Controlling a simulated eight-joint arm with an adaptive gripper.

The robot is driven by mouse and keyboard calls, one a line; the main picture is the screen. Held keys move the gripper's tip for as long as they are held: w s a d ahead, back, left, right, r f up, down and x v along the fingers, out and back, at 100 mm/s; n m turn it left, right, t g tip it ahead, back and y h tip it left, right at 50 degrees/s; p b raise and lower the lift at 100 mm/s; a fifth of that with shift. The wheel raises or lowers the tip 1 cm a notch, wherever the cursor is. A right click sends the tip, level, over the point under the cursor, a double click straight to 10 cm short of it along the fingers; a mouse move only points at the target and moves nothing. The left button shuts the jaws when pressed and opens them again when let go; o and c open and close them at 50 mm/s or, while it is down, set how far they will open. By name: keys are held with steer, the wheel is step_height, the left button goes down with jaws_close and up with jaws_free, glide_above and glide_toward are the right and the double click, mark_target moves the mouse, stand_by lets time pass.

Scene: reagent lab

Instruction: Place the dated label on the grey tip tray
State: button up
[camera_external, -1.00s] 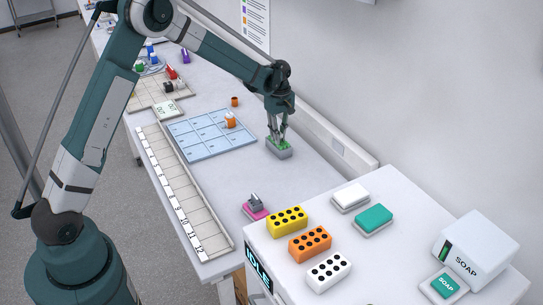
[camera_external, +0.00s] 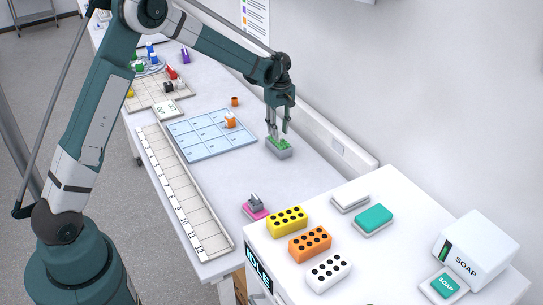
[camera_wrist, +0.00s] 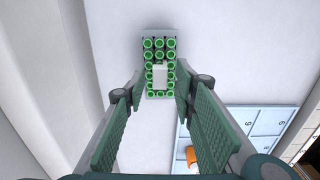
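The grey tip tray (camera_external: 279,152) stands on the bench near the wall, filled with green tips. In the wrist view the tip tray (camera_wrist: 146,95) is straight ahead, beyond my fingertips. A small white rectangle (camera_wrist: 160,75), which looks like the label, lies flat over the middle of the green tips; no date can be read on it. My gripper (camera_external: 278,133) points down just above the tray. In the wrist view my gripper (camera_wrist: 159,90) has its two fingers apart, with nothing held between them.
A blue gridded mat (camera_external: 195,147) with an orange item (camera_external: 230,121) lies left of the tray. A long numbered rack (camera_external: 180,190) runs along the bench's front edge. A pink-based grey item (camera_external: 255,209) and a white cabinet with coloured blocks (camera_external: 310,243) are nearer the camera.

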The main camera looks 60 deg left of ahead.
mark_target(279, 134)
step_height(279, 134, up, 9)
stand_by(0.4)
stand_by(0.6)
steer(key=shift+d+r, duration=0.1)
steer(key=s+d+r+m+t, duration=0.3)
steer(key=s+d+r+m, duration=0.6)
steer(key=s+d+r, duration=1)
steer(key=s+d+f+m+t, duration=0.1)
steer(key=s+d+m, duration=0.2)
steer(key=s, duration=0.5)
steer(key=s+d+f+m+t, duration=0.1)
steer(key=s+d+f+m, duration=0.1)
steer(key=s, duration=0.7)
steer(key=s+d+f+m+t, duration=0.2)
steer(key=s+d+m, duration=0.2)
steer(key=s, duration=0.5)
steer(key=shift+d, duration=0.65)
